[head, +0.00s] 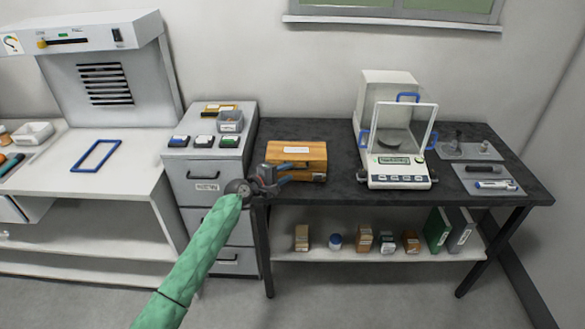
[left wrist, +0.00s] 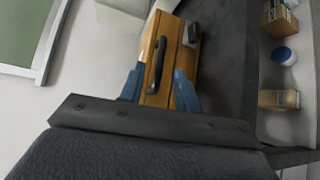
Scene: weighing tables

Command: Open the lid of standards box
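The standards box (head: 308,153) is a wooden box on the dark table's left end. Its lid looks shut. A dark handle (left wrist: 156,62) and a small grey latch-like piece (left wrist: 191,34) show on it in the left wrist view. My left gripper (head: 288,173) is at the box's front left. Its two blue fingers are apart with nothing held between them. In the left wrist view the box (left wrist: 178,62) lies beyond and between the fingers, with the handle in the gap. Whether a finger touches the box I cannot tell. My right gripper is not in view.
A balance (head: 398,170) with a glass shield stands right of the box. A grey drawer cabinet (head: 207,170) with small cases and a bin stands left. Bottles and boxes fill the lower shelf (head: 345,255). The table (head: 345,190) is clear between box and balance.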

